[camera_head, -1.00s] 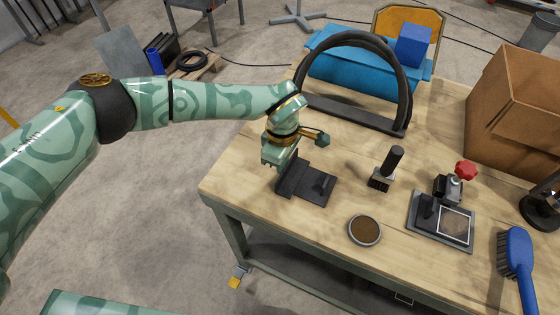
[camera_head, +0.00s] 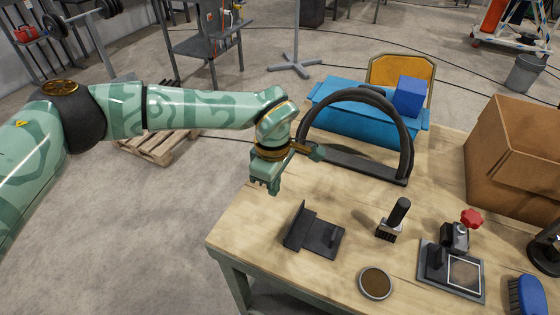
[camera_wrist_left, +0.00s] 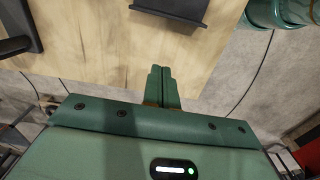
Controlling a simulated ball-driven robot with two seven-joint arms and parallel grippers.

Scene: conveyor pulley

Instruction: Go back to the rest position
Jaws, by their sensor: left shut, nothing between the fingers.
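My left gripper (camera_head: 264,186) is shut and empty. In the head view it hangs above the left edge of the wooden workbench (camera_head: 250,240), to the left of the black angled bracket (camera_head: 318,236). In the left wrist view the two green fingers (camera_wrist_left: 163,88) lie pressed together over the bench top (camera_wrist_left: 100,60), with part of the black bracket (camera_wrist_left: 172,8) beyond them. My left arm reaches in from the left with the elbow bent. My right gripper does not show.
A black arch (camera_head: 408,140) stands behind the gripper. A blue toolbox (camera_head: 345,118) lies beyond it. On the bench are a black-handled brush (camera_head: 397,214), a round dish (camera_head: 375,282), a red-knobbed fixture (camera_head: 455,265), a cardboard box (camera_head: 515,165) and a blue brush (camera_head: 527,295).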

